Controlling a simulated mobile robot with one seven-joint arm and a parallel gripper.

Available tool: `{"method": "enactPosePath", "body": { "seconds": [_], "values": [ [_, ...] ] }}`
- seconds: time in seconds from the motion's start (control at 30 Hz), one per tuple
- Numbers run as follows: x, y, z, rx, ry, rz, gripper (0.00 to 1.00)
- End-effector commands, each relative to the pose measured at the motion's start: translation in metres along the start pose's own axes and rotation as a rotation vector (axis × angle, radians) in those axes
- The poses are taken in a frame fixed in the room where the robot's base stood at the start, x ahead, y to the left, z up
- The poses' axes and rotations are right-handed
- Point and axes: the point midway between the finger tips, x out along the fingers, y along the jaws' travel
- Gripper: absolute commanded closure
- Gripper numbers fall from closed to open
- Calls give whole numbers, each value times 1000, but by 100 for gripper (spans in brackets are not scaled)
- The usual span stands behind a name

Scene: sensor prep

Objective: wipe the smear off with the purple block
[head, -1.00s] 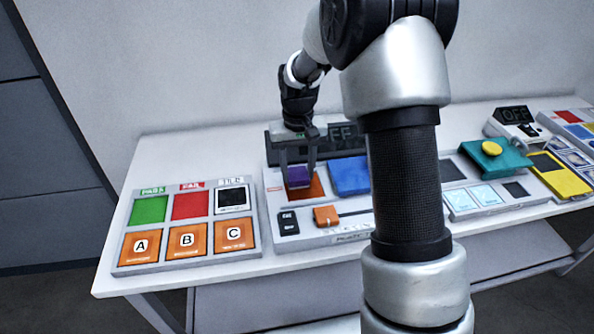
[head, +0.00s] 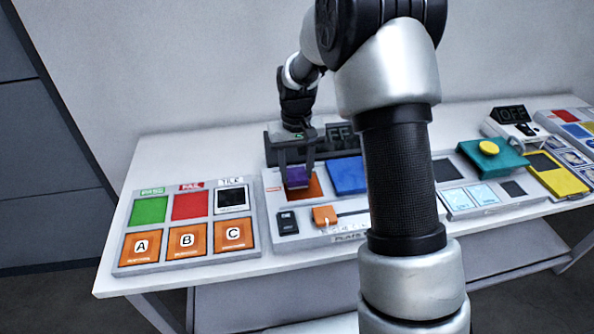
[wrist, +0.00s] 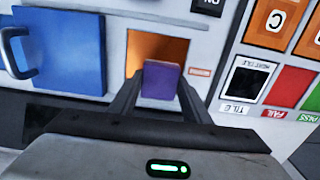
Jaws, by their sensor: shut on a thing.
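My gripper (head: 297,178) is shut on the purple block (head: 298,175), which shows between the two dark fingers in the wrist view (wrist: 161,81). The block is over an orange square (head: 313,187) on the grey panel. In the wrist view the orange square (wrist: 150,45) lies beyond the block. I cannot tell whether the block touches the square. I cannot make out a smear; the block and fingers hide part of the square.
A blue cover with a handle (wrist: 60,52) is beside the orange square. A dark display (head: 340,135) stands behind it. An orange slider (head: 325,215) is in front. A tile board (head: 186,262) lies at left. My arm hides the panel's right part.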

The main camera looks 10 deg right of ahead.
Motion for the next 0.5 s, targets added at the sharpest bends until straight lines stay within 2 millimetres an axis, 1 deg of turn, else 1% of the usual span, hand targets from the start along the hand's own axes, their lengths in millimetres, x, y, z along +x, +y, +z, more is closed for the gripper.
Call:
{"method": "enactPosePath", "body": {
  "seconds": [0.3,0.4,0.5],
  "values": [
    [0,0,24,-1,6,0,78],
    [1,0,27,-1,5,0,78],
    [1,0,26,0,4,0,78]
  ]
}}
